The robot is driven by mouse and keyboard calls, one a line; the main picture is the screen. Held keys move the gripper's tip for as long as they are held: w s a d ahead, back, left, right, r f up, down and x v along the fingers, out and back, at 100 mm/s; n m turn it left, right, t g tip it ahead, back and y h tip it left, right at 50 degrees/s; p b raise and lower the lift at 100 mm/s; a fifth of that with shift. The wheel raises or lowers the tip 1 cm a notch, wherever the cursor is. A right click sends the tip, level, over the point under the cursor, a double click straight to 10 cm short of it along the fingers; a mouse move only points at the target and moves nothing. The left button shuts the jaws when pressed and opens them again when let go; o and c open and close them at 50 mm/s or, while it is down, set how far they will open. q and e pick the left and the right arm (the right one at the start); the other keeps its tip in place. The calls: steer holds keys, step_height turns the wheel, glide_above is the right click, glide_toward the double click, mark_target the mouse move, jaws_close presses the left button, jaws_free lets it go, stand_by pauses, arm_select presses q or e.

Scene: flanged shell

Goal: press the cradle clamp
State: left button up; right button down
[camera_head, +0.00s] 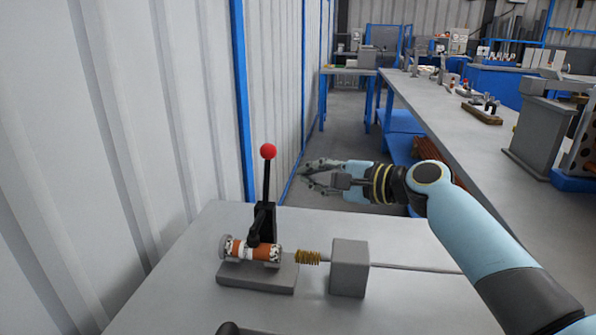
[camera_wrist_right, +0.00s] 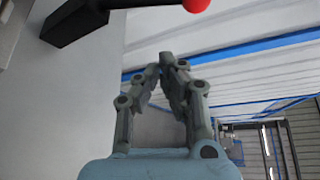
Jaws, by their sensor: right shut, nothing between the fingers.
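The cradle clamp (camera_head: 263,220) is black and stands on a grey base block (camera_head: 257,276) on the near table. Its lever points almost straight up and ends in a red ball knob (camera_head: 268,151). An orange and white flanged cylinder (camera_head: 237,250) lies across the base, beneath the clamp's black arm. My right gripper (camera_head: 308,178) is in the air to the right of the knob, apart from it, shut and empty. In the right wrist view its fingertips (camera_wrist_right: 166,66) are close together, with the red knob (camera_wrist_right: 196,4) at the top edge. My left gripper is not in view.
A grey block (camera_head: 350,266) with a thin rod and a brass coil (camera_head: 307,257) stands right of the base. A ribbed wall (camera_head: 120,130) with blue posts runs along the left. A long bench (camera_head: 450,120) with fixtures stands at the right. The table's front left is clear.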

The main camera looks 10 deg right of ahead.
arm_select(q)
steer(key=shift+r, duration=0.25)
arm_select(e)
steer(key=v, duration=0.4)
steer(key=shift+s+d, duration=0.1)
steer(key=shift+d, duration=0.15)
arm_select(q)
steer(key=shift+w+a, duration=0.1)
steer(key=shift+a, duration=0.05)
arm_select(e)
steer(key=shift+f, duration=0.1)
